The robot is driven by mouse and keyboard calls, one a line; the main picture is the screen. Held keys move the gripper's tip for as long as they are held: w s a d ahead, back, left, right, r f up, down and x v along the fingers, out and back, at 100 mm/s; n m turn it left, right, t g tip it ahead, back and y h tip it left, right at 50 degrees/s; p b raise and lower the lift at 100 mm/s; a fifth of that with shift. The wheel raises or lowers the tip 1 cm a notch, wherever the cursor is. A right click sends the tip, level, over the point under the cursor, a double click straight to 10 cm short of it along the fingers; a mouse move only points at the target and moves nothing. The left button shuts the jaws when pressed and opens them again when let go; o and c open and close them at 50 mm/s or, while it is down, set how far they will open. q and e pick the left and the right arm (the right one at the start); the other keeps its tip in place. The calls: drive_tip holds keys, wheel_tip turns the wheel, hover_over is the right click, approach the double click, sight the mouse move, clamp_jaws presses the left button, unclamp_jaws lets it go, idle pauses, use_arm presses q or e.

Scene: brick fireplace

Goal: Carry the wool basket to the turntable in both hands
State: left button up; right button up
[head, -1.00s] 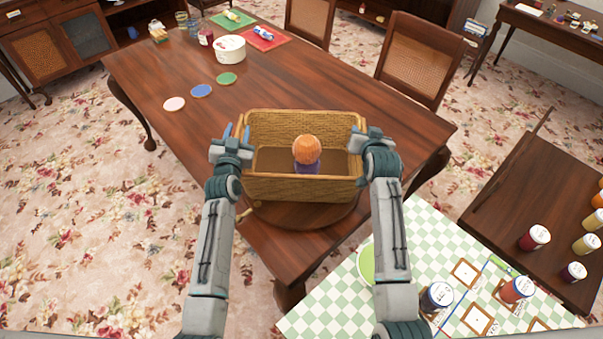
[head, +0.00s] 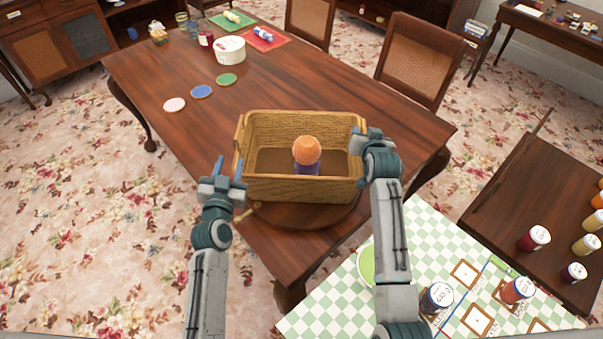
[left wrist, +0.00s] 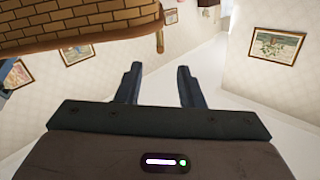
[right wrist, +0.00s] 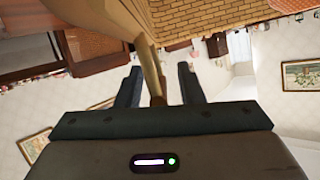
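The wicker wool basket (head: 300,190) stands upright on the round wooden turntable (head: 305,217) at the table's near end. An orange wool ball (head: 306,149) sits in it above a purple one (head: 306,168). My left gripper (head: 229,172) is open and empty, off the basket's left side; in the left wrist view (left wrist: 158,80) nothing is between its fingers. My right gripper (head: 364,142) is at the basket's right end. In the right wrist view its fingers (right wrist: 159,80) are spread, with the handle (right wrist: 155,75) between them and a gap on each side.
The brown table (head: 290,100) holds coasters (head: 201,91), a white round box (head: 230,49) and jars at the far end. Chairs (head: 418,60) line its far right side. A green checked surface (head: 420,240) with jars lies at the near right. Carpet is clear at left.

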drive_tip(key=v, duration=1.2)
